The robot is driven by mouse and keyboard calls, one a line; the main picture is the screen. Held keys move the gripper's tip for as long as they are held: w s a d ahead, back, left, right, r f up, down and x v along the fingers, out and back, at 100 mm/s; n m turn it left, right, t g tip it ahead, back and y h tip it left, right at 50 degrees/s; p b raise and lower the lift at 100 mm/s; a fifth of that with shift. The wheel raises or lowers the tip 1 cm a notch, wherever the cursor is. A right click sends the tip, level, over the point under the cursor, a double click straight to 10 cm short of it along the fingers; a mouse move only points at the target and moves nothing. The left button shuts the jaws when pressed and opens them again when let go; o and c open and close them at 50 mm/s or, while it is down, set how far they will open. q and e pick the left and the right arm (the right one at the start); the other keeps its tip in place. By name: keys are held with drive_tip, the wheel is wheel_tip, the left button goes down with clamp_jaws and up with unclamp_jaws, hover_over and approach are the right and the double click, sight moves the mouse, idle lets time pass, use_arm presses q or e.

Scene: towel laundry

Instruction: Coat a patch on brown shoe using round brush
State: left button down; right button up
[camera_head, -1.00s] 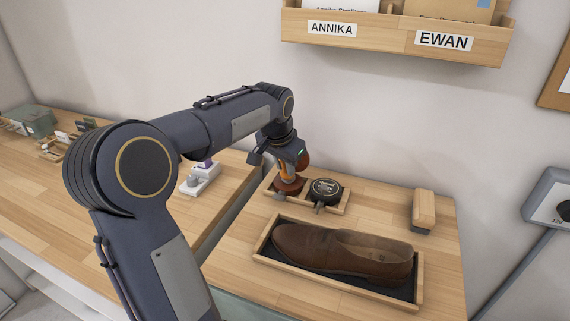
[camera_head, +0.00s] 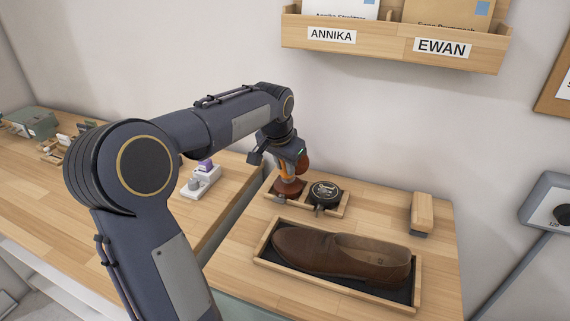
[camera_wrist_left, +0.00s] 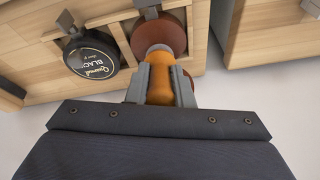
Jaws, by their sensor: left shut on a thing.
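My left gripper (camera_head: 287,168) is shut on the orange handle of the round brush (camera_head: 285,173) above the left compartment of a small wooden holder. In the left wrist view the brush (camera_wrist_left: 158,64) stands between both fingers, its pale collar against a reddish-brown round tin (camera_wrist_left: 165,22). The brush's bristles are hidden, so I cannot tell if they touch the tin's contents. The tin also shows in the head view (camera_head: 290,189). The brown shoe (camera_head: 315,250) lies in a dark-lined wooden tray (camera_head: 335,287), toe left, apart from the gripper. My right gripper is out of view.
A black polish tin (camera_head: 326,192) sits in the holder's right compartment. A wooden block brush (camera_head: 421,212) stands at the back right. A white fixture (camera_head: 200,183) with a purple top is on the left bench, across a gap. Wall pockets hang above.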

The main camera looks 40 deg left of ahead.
use_arm(q)
drive_tip(key=shift+r+p, duration=2.2)
drive_tip(key=shift+r, duration=0.65)
drive_tip(key=shift+s+f, duration=0.1)
drive_tip(key=shift+s, duration=0.05)
